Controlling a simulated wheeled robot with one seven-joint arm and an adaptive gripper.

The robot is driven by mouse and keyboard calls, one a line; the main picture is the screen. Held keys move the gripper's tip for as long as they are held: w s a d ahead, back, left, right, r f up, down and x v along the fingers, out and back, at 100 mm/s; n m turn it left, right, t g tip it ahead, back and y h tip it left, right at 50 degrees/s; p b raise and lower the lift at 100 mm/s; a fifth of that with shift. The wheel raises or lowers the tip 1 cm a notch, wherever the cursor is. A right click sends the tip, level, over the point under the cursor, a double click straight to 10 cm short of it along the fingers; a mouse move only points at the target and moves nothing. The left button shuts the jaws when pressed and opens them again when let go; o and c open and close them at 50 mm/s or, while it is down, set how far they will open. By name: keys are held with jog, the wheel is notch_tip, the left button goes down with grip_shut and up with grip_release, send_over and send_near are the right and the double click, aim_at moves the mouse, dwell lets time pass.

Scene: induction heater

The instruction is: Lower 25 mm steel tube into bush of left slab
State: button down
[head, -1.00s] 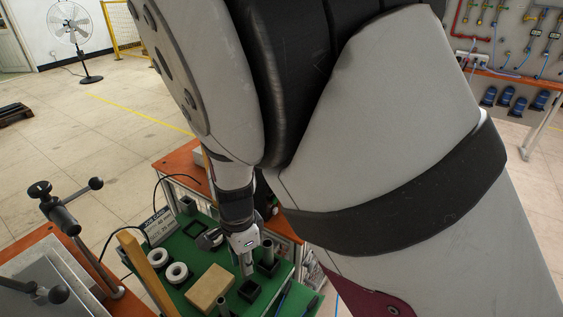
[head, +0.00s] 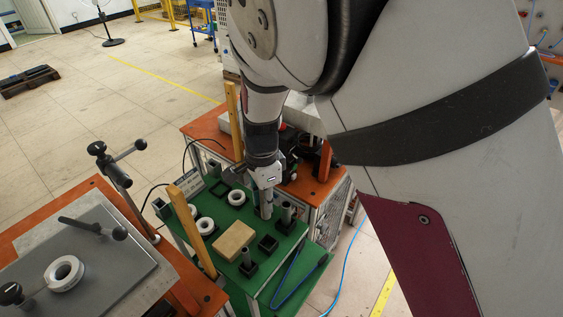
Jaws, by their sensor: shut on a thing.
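My gripper (head: 266,185) points down over the green bench top, shut on a grey steel tube (head: 267,209) that hangs upright. The tube's lower end appears to be above the bench, behind an empty black square holder (head: 268,243). Another tube (head: 287,211) stands in a black holder just to the right, and one more (head: 246,255) stands in a holder nearer the front. A grey slab (head: 105,262) lies on the left orange table, with a white ring-shaped bush (head: 64,273) on it. The gripper and tube are well to the right of this slab.
The green mat (head: 289,257) also carries a tan block (head: 234,240) and white rings (head: 236,198). A wooden post (head: 192,231) rises between bench and slab. Black clamp handles (head: 113,163) stand around the slab. An orange table (head: 310,187) is behind.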

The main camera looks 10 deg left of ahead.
jog(key=shift+r, duration=0.65)
